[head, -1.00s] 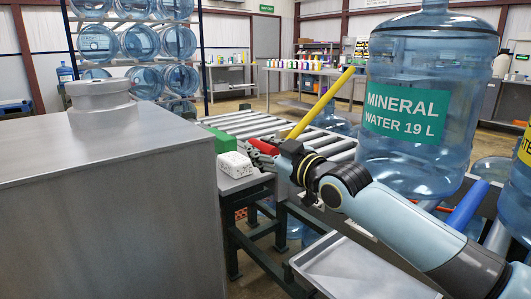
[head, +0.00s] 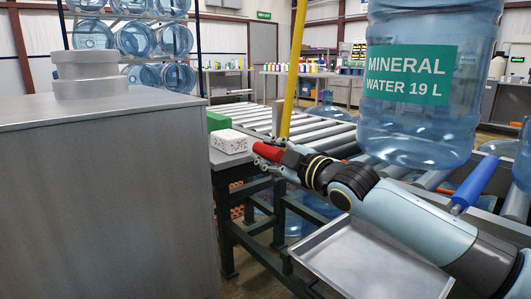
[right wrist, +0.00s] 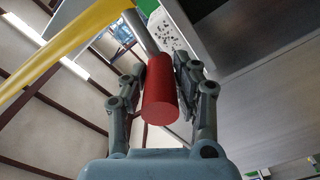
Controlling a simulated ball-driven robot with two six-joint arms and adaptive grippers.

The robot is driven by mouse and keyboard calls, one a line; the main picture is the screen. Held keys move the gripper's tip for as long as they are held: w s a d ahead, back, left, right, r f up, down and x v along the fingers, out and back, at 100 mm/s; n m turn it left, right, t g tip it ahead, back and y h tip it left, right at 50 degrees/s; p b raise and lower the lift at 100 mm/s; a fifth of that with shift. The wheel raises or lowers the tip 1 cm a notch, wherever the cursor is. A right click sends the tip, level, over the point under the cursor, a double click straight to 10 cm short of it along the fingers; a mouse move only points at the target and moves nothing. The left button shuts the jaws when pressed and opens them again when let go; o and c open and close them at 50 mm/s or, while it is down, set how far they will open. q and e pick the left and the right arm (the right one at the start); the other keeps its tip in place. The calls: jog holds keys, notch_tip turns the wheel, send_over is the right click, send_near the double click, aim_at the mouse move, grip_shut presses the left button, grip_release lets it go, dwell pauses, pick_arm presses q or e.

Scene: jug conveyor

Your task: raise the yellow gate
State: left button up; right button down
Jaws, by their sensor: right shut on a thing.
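The yellow gate (head: 293,70) is a long bar that stands steeply upright beside the roller conveyor in the head view, its top leaning slightly right. It also shows at the upper left of the right wrist view (right wrist: 58,48). Its red handle (head: 267,150) sticks out to the left at the bar's lower end. My right gripper (head: 262,158) is shut on the red handle, whose round end faces the camera between the fingers in the right wrist view (right wrist: 163,92). My left gripper is not in view.
A large water jug (head: 415,120) stands on the rollers just right of the gate. A white block (head: 228,141) and a green block (head: 218,121) lie left of the handle. A grey metal cabinet (head: 110,200) fills the left. A grey tray (head: 375,255) lies below my right arm.

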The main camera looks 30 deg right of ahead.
jog(key=shift+d+f+n, duration=0.45)
jog(key=shift+f+n, duration=0.05)
jog(key=shift+f, duration=0.25)
jog(key=c, duration=1.1)
grip_release()
jog(key=shift+o, duration=0.4)
jog(key=shift+r, duration=0.15)
jog(key=shift+r, duration=0.1)
